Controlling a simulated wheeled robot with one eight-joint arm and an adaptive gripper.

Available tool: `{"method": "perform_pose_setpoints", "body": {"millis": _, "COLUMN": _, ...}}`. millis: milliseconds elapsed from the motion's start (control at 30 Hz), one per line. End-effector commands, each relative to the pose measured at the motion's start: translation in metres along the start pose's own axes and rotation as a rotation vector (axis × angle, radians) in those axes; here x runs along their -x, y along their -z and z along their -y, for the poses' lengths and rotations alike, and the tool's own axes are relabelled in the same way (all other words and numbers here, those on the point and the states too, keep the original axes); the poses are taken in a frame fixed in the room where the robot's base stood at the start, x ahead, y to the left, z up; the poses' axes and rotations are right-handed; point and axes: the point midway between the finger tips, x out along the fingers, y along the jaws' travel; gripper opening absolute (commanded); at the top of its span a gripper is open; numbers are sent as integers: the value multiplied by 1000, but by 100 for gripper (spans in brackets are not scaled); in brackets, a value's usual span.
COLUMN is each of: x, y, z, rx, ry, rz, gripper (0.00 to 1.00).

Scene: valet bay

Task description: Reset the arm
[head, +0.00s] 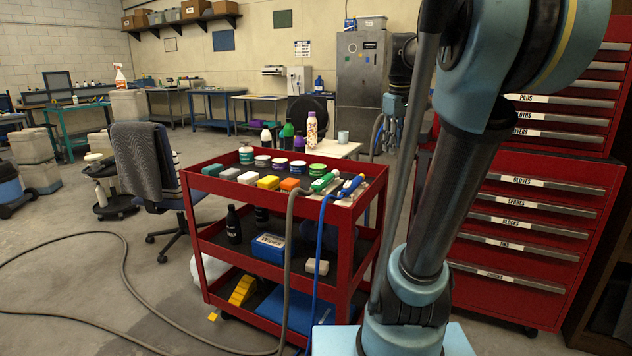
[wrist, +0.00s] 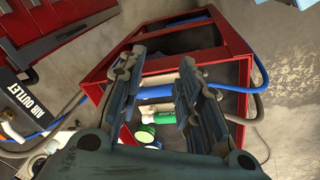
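A blue-handled tool (wrist: 154,92) and a green-handled tool (wrist: 160,117) show past the fingers. In the head view, the blue-handled tool (head: 351,185) and the green-handled tool (head: 322,182) lie on the cart's top, each with a hose.
The red cart (head: 345,240) stands in front, loaded with blocks, tins and bottles. A red tool chest (head: 530,215) is at the right. A draped chair (head: 150,170) stands left of the cart. A grey hose (head: 125,270) lies across otherwise open floor at the left.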

Motion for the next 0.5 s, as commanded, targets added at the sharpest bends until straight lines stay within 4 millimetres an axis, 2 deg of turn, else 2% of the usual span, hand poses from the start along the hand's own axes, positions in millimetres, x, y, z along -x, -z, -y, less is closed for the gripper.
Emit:
{"method": "perform_pose_setpoints", "body": {"millis": 33, "x": -12, "y": -13, "z": 15, "rx": -29, "ry": 2, "rz": -2, "gripper": 32}}
{"method": "perform_pose_setpoints", "body": {"millis": 100, "x": -27, "y": -28, "z": 34, "rx": -79, "ry": 6, "rz": -5, "gripper": 32}}
{"method": "perform_pose_setpoints", "body": {"millis": 267, "x": -67, "y": -66, "z": 76, "rx": -193, "ry": 14, "rz": -12, "gripper": 32}}
{"method": "perform_pose_setpoints", "body": {"millis": 500, "x": -134, "y": -124, "z": 136, "rx": -363, "ry": 27, "rz": -18, "gripper": 32}}
